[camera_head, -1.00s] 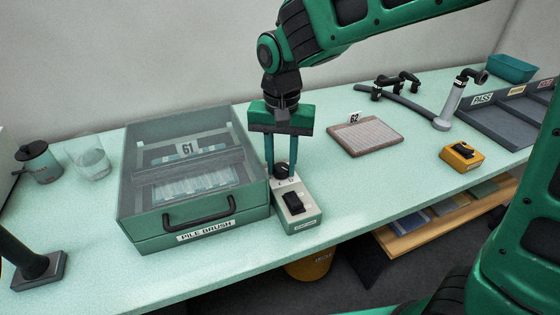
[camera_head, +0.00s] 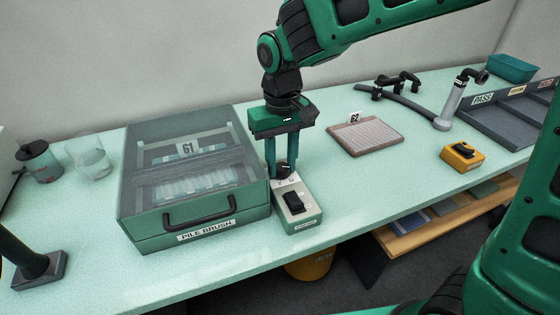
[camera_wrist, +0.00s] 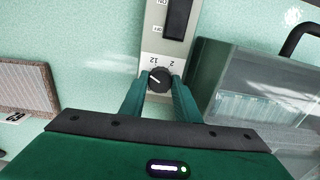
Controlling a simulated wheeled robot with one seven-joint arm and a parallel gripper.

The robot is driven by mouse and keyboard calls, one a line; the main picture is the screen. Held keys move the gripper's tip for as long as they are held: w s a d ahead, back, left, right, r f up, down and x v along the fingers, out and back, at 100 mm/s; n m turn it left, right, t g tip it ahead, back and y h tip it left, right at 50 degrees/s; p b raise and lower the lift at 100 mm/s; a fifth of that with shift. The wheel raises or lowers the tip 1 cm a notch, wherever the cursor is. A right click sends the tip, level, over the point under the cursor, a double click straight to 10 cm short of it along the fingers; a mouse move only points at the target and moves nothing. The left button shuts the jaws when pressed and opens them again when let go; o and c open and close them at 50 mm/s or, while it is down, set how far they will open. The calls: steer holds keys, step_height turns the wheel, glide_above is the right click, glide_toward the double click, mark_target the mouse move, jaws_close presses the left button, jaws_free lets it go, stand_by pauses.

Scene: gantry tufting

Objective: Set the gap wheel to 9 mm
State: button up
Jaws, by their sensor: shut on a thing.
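The gap wheel is a round black knob (camera_wrist: 158,79) with a white pointer line, on the top of a small pale control box (camera_head: 304,216). In the wrist view the numbers 12 and 2 show beside the knob. The pointer slants toward the side of the 12; I cannot read an exact setting. My gripper (camera_head: 283,172) points down over the box and is shut on the knob, one finger on each side. The wrist view shows both fingers (camera_wrist: 159,92) against the knob. The box also carries a black rocker switch (camera_head: 294,202), clear of the fingers.
Just left stands the green pile brush case (camera_head: 148,238) with a clear lid and black handle. To the right are a tufted sample marked 62 (camera_head: 366,137), a yellow box with a black knob (camera_head: 462,156) and sorting trays (camera_head: 490,120). Table between them is bare.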

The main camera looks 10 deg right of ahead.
mark_target(282, 166)
steer(key=n, duration=0.5)
steer(key=shift+n, duration=0.3)
steer(key=n, duration=0.5)
steer(key=shift+n, duration=0.3)
steer(key=shift+r, duration=0.1)
steer(key=shift+w, duration=0.1)
steer(key=o, duration=1)
steer(key=shift+o, duration=0.2)
step_height(282, 166, up, 11)
steer(key=shift+f, duration=0.2)
